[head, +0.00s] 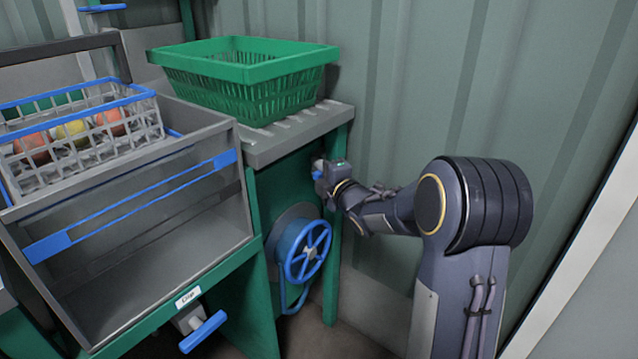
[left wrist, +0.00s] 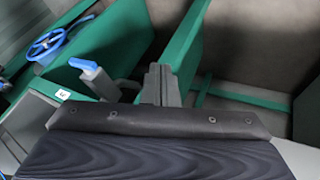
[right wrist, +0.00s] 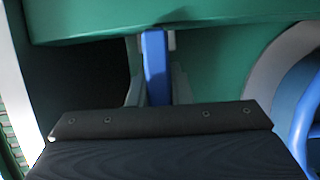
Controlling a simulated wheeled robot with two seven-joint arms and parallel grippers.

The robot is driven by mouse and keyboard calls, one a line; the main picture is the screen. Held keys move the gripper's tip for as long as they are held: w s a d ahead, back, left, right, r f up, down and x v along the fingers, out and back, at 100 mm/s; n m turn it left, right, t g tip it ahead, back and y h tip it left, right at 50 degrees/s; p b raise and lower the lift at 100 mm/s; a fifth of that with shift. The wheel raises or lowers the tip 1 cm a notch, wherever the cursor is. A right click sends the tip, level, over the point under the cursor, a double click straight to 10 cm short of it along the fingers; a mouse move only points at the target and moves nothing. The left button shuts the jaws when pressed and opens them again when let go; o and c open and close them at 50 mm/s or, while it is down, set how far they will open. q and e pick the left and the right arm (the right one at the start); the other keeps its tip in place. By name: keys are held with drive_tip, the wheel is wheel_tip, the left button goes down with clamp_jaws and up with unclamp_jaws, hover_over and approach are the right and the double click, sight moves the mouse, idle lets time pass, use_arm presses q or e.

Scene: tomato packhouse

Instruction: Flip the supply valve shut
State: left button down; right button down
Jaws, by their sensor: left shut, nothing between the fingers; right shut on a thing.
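My right gripper (head: 323,176) is at the green side panel below the grey shelf, shut on a blue lever (right wrist: 155,62). In the right wrist view the lever stands upright between the fingers; its mount is mostly hidden. I cannot tell whether it carries a label. A second blue lever (head: 203,331) on a grey body sits low on the green front, near a small white label (head: 188,297); it also shows in the left wrist view (left wrist: 84,66). My left gripper (left wrist: 161,85) is shut and empty, right of that second lever in its wrist view and apart from it.
A blue handwheel (head: 307,252) with a hose is just below my right gripper. A green basket (head: 245,60) stands on the grey shelf (head: 300,132) above. A white and blue basket (head: 150,120) with fruit sits at the left. A corrugated wall (head: 420,90) stands close behind.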

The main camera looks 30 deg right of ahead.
drive_tip(key=shift+f+n+b, duration=0.1)
drive_tip(key=shift+n+b, duration=0.2)
drive_tip(key=c, duration=1.3)
unclamp_jaws()
drive_tip(key=shift+s, duration=0.1)
drive_tip(key=s+p, duration=0.1)
drive_tip(key=s, duration=0.6)
drive_tip(key=shift+s, duration=0.35)
